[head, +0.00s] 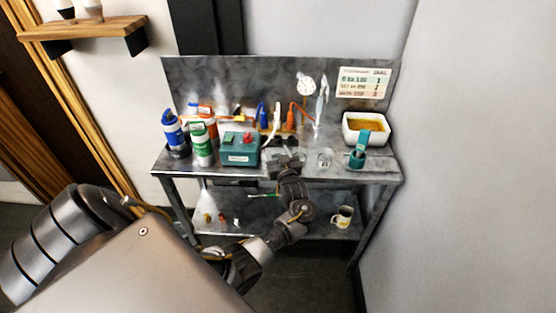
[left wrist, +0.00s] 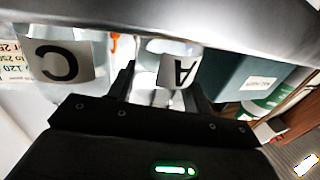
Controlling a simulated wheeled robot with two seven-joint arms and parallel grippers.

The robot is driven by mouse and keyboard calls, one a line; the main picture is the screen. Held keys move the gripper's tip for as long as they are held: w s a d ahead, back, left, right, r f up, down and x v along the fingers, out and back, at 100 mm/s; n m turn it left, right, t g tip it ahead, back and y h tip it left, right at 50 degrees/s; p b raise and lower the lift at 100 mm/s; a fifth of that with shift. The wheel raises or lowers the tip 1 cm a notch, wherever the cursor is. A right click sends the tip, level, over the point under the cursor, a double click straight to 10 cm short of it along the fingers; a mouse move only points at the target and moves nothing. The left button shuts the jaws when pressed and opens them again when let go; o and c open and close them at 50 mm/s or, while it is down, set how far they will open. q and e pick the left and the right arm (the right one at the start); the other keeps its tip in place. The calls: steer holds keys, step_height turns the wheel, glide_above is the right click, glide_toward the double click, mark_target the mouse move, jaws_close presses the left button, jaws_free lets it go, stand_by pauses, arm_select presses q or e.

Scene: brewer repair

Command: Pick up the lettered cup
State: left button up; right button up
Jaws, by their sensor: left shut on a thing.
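In the left wrist view a clear cup lettered A (left wrist: 177,72) sits between the two fingers of my left gripper (left wrist: 160,88), which is shut on it. In the head view the left gripper (head: 287,162) is at the front of the bench top and mostly hides this cup. A second clear cup, lettered C (left wrist: 58,62), stands beside it, apart from the fingers. It also shows in the head view (head: 324,158), to the right of the gripper. I cannot tell whether the held cup touches the bench. My right gripper is not in view.
A teal box (head: 239,149) stands close left of the gripper, with several bottles (head: 201,143) farther left. A white tray (head: 366,128) and a teal-handled tool (head: 358,153) are at the right. A mug (head: 343,216) sits on the lower shelf (head: 277,227).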

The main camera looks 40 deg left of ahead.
arm_select(q)
step_height(320, 180, up, 10)
steer(key=shift+b, duration=0.35)
stand_by(0.9)
